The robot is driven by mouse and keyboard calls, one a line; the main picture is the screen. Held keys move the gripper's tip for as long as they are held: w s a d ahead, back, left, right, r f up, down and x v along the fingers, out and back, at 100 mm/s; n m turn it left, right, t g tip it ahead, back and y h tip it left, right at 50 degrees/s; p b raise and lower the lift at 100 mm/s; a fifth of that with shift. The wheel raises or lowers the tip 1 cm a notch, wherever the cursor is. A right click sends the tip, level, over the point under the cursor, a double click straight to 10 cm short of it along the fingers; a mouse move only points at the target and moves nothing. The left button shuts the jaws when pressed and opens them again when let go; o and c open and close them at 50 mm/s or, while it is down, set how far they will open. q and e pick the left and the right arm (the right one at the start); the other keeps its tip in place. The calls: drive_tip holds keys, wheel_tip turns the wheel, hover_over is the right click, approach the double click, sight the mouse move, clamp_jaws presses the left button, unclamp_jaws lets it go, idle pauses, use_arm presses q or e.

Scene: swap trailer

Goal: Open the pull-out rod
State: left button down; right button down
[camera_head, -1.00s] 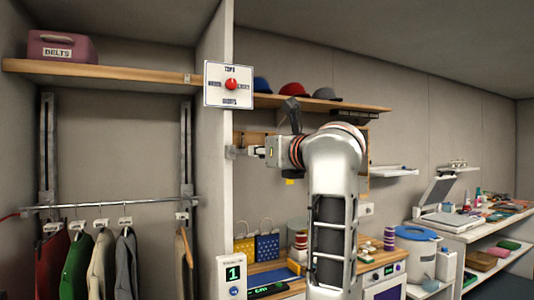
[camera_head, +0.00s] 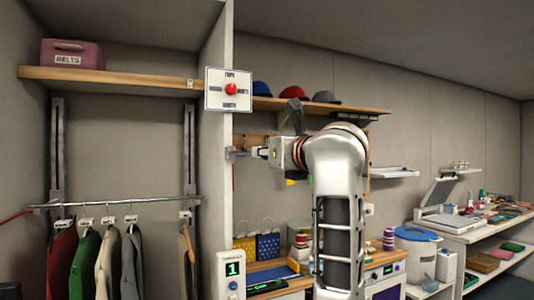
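A small metal fitting (camera_head: 236,153), perhaps the end of the pull-out rod, sticks out from the right side of the white partition. The rod itself cannot be made out clearly. My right arm rises in the middle of the view and bends left. Its gripper (camera_head: 259,153) points left at the fitting, with its tip touching or very close to it. The fingers are too small to tell whether they are open or shut. My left gripper is not in view. A fixed hanging rail (camera_head: 150,201) with several garments spans the closet on the left.
A dial sign (camera_head: 229,89) is mounted on the partition's front edge (camera_head: 217,180). A shelf with caps (camera_head: 292,92) is above my gripper. A counter (camera_head: 270,272) with bags and a numbered device (camera_head: 231,270) lies below. A side bench (camera_head: 470,232) stands right.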

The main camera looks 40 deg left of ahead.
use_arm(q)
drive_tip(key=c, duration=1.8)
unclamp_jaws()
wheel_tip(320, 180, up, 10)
